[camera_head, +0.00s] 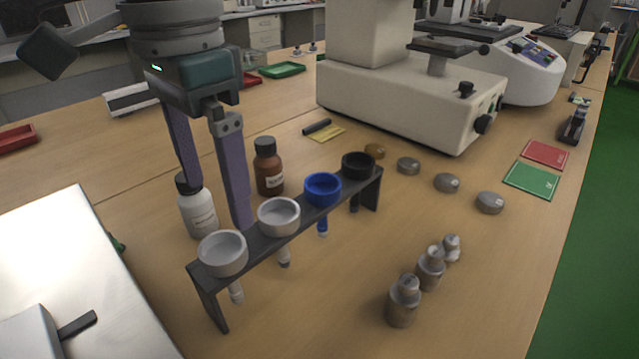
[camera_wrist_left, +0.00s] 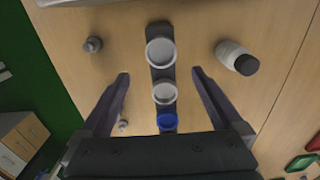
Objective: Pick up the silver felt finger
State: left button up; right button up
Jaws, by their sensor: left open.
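A dark rack (camera_head: 196,270) holds a row of round-topped felt fingers with stems hanging below. Two are pale grey: the front one (camera_head: 222,253) and the second one (camera_head: 278,216). Behind them are a blue one (camera_head: 322,188) and a black one (camera_head: 357,165). I cannot tell for sure which pale one is the silver felt finger. My left gripper (camera_head: 215,205) is open and empty, pointing down over the rack. In the left wrist view its fingertips (camera_wrist_left: 160,74) lie either side of the row, with the front pale top (camera_wrist_left: 161,52) and second pale top (camera_wrist_left: 164,92) between them. My right gripper is not in view.
A white bottle (camera_head: 198,212) and a brown bottle (camera_head: 268,170) stand just behind the rack. Metal weights (camera_head: 403,305) stand to its right, with several grey stones (camera_head: 447,183) beyond. A large beige machine (camera_head: 400,105) stands at the back. Table between rack and weights is clear.

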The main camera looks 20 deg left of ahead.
aim_at(225, 256)
pick_arm(q)
notch_tip(225, 256, down, 4)
jog(key=shift+s+r+b, duration=0.1)
jog(key=shift+b, duration=0.2)
jog(key=f, duration=0.3)
jog(key=f+b, duration=0.1)
jog(key=shift+s+a+f, duration=0.2)
jog(key=shift+s+a, duration=0.05)
jog(key=shift+a, duration=0.05)
jog(key=shift+f, duration=0.55)
jog(key=c, duration=1.5)
